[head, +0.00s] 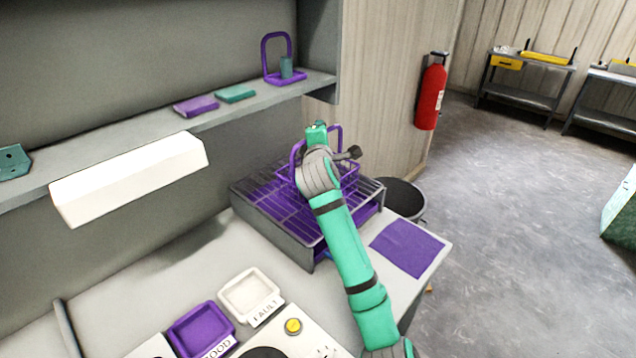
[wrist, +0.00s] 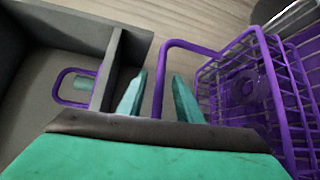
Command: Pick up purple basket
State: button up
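The purple basket (head: 347,178) stands on the wire rack at the back right of the bench, partly hidden behind my arm in the head view. It has wire sides, a purple frame and a tall loop handle. In the wrist view the basket (wrist: 252,85) is at the right, and its handle rises on the left side. My gripper (wrist: 160,92) is open, with one finger on each side of the handle's upright bar. The bar shows between the fingertips; I cannot tell whether they touch it. In the head view my gripper is mostly hidden by my wrist.
The rack (head: 265,228) has a purple tray beneath its wires. A shelf (head: 222,113) above carries a purple hoop stand (head: 284,78) and small blocks. A purple mat (head: 407,249) lies right of the rack. A dark bin (head: 405,198) and a fire extinguisher (head: 430,95) are beyond.

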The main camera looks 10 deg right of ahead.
jog(key=shift+w+a, duration=0.1)
jog(key=shift+c, duration=0.3)
grip_shut()
jog(key=shift+w+a+f, duration=0.1)
dwell(0.8)
jog(key=shift+r, duration=0.2)
